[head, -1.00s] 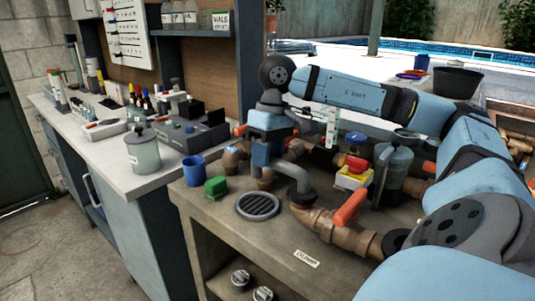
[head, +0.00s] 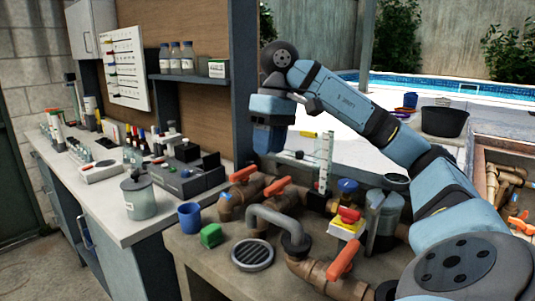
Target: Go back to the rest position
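My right arm comes in from the lower right, bends at the wrist and ends in my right gripper (head: 270,138), which points down above the pipework bench. Its blue and grey body hides the fingertips, so I cannot tell whether they are apart or hold anything. It hangs over the back edge of the bench, above the brown pipes with orange handles (head: 243,174). My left gripper is not in view.
A counter (head: 102,200) with a lidded jar (head: 139,198) stands left. The pool lies behind.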

